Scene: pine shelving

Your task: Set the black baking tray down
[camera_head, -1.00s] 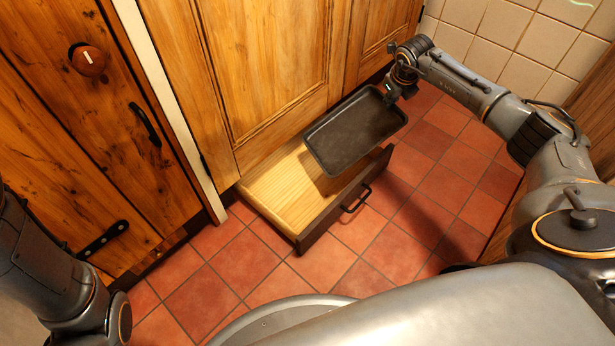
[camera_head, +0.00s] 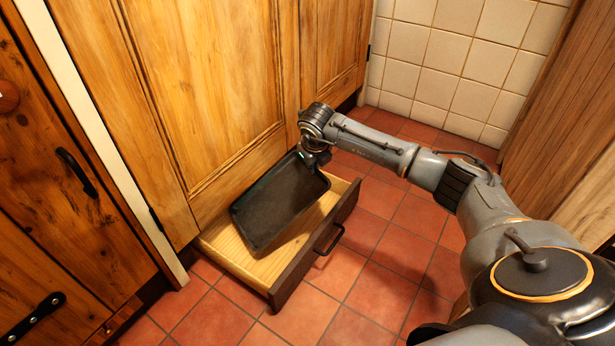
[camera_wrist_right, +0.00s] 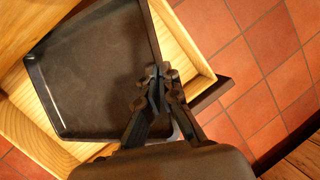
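The black baking tray (camera_head: 278,203) is over the open drawer, tilted and turned at an angle to the drawer's sides. My right gripper (camera_head: 316,157) is at the tray's far right corner. In the right wrist view the tray (camera_wrist_right: 95,70) fills the left and middle, and the fingers of my right gripper (camera_wrist_right: 160,85) are closed on its rim. The drawer (camera_head: 225,245) is pulled out at floor level, with a pale wood inside and a dark front. Whether the tray touches the drawer's bottom is unclear. My left gripper is not in view.
Pine cupboard doors (camera_head: 215,80) rise behind the drawer. The drawer's black handle (camera_head: 330,239) sticks out in front. A wooden door (camera_head: 60,190) stands at left and a wooden panel (camera_head: 560,110) at right. Red floor tiles (camera_head: 390,270) in front are clear.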

